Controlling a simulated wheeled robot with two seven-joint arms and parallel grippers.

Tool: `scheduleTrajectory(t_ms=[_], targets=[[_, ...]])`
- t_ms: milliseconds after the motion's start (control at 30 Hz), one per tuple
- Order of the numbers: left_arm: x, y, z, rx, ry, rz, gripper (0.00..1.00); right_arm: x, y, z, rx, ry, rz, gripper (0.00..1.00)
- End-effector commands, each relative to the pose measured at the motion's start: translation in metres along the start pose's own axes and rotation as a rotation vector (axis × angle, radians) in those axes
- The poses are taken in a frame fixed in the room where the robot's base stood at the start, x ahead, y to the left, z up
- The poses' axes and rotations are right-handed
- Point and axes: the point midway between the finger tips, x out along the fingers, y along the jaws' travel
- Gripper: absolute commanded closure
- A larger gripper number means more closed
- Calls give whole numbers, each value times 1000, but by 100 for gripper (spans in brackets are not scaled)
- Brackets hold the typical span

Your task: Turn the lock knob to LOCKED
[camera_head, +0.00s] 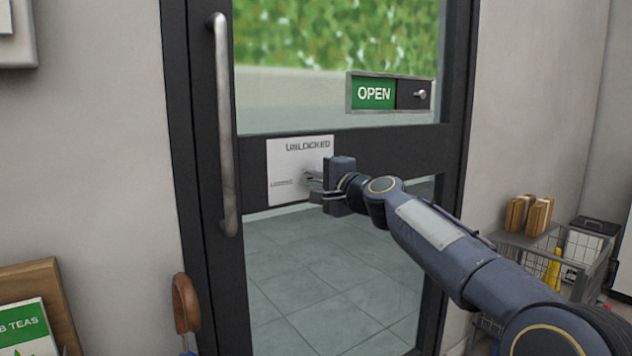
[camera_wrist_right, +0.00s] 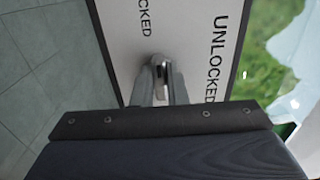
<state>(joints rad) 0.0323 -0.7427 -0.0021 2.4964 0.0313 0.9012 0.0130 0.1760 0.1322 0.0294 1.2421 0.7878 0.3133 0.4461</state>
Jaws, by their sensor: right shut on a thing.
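The white lock plate (camera_head: 287,159) is on the dark middle rail of the glass door. "UNLOCKED" is printed along its top, and smaller lettering shows at its lower left. My right gripper (camera_head: 314,181) reaches in from the right and is shut on the lock knob at the plate. In the right wrist view the grey fingers close around the metal knob (camera_wrist_right: 157,62), between the large word "UNLOCKED" and a smaller word that ends in "OCKED". The fingers partly hide the knob, so its exact angle is hard to tell. My left gripper is not in view.
A sliding OPEN sign (camera_head: 373,94) is fixed on the glass above the plate. A long vertical door handle (camera_head: 224,130) is on the left. A wire basket (camera_head: 535,257) with brown packages stands at the right. A wooden tea display (camera_head: 38,290) is at lower left.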

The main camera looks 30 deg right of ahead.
Motion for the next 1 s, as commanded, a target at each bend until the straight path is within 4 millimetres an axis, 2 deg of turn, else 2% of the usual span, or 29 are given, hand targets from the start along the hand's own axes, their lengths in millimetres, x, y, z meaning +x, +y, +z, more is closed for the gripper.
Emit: scheduleTrajectory(t_ms=[467,500,633,900,1000], targets=[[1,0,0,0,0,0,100,0,1,0,-15,-1,2,100],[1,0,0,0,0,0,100,0,1,0,-15,-1,2,83],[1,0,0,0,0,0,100,0,1,0,-14,-1,1,66],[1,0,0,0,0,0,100,0,0,0,-13,0,0,65],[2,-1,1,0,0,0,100,-6,0,0,-13,0,0,65]])
